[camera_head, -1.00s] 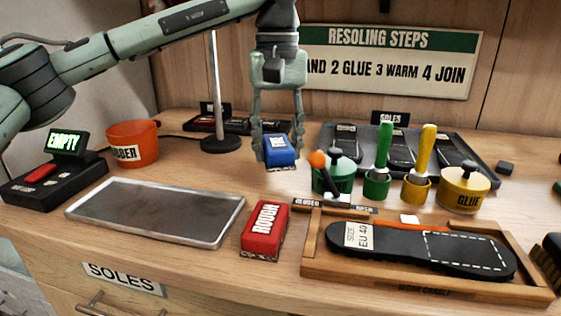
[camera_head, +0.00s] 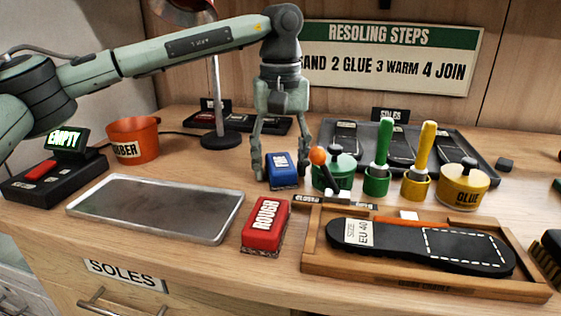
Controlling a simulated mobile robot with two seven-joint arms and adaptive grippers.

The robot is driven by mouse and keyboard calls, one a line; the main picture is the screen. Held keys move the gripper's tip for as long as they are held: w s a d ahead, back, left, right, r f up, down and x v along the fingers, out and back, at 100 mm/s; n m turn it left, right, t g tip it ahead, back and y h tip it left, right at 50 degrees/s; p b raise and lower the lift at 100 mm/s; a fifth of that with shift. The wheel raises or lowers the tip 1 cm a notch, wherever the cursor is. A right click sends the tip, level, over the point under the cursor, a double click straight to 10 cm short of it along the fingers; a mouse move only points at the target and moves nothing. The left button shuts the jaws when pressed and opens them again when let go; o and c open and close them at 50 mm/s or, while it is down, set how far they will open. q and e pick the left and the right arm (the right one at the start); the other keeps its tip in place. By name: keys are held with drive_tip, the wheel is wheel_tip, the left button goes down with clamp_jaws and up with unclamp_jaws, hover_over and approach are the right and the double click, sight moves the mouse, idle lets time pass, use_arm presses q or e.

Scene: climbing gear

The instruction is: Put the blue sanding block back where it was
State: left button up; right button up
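The blue sanding block (camera_head: 283,171) sits on the bench top, behind the red block marked ROUGH (camera_head: 265,225) and left of the green pot. My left gripper (camera_head: 281,168) points straight down over it. Its fingers are open, one on each side of the blue block, with the block between them; whether a finger still touches it is hard to tell. My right gripper is not in view.
Close on the right stand the green glue pot (camera_head: 342,171) with an orange-tipped tool, and green and yellow brushes in cups. A wooden cradle (camera_head: 420,287) holds a sole at front right. A metal tray (camera_head: 155,209) lies at left. A lamp pole (camera_head: 217,85) stands behind.

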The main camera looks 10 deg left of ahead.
sight(281, 161)
use_arm(q)
drive_tip(key=shift+r, duration=0.15)
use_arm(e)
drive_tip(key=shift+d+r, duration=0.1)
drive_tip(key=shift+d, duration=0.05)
use_arm(q)
drive_tip(key=shift+r, duration=0.3)
wheel_tip(281, 161, up, 12)
drive_tip(key=shift+f, duration=0.25)
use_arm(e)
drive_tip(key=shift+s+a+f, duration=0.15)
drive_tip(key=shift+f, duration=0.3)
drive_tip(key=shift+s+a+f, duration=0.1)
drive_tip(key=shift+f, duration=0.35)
